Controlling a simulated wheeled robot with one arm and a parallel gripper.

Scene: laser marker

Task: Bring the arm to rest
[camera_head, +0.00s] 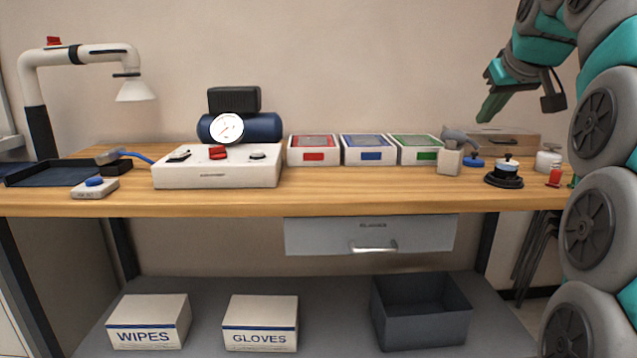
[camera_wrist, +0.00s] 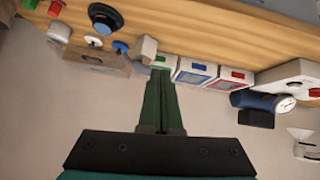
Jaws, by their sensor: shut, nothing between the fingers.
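My gripper (camera_head: 491,106) is raised in the air above the right part of the workbench (camera_head: 330,201), its fingers pointing down and to the left in the head view. The arm rises along the right edge of that view. In the wrist view the green fingers of my gripper (camera_wrist: 163,75) lie together, shut, with nothing held. In that view their tips overlap the green-marked box, which also shows in the head view (camera_head: 416,150); the gripper is apart from the bench top in the head view.
Red-marked (camera_head: 313,150) and blue-marked (camera_head: 368,150) boxes stand beside the green one. A black round stand (camera_head: 504,177) and a small red item (camera_head: 555,177) are at the right. A white control box (camera_head: 217,171) and lamp arm (camera_head: 83,55) are left. A drawer (camera_head: 330,237) is below.

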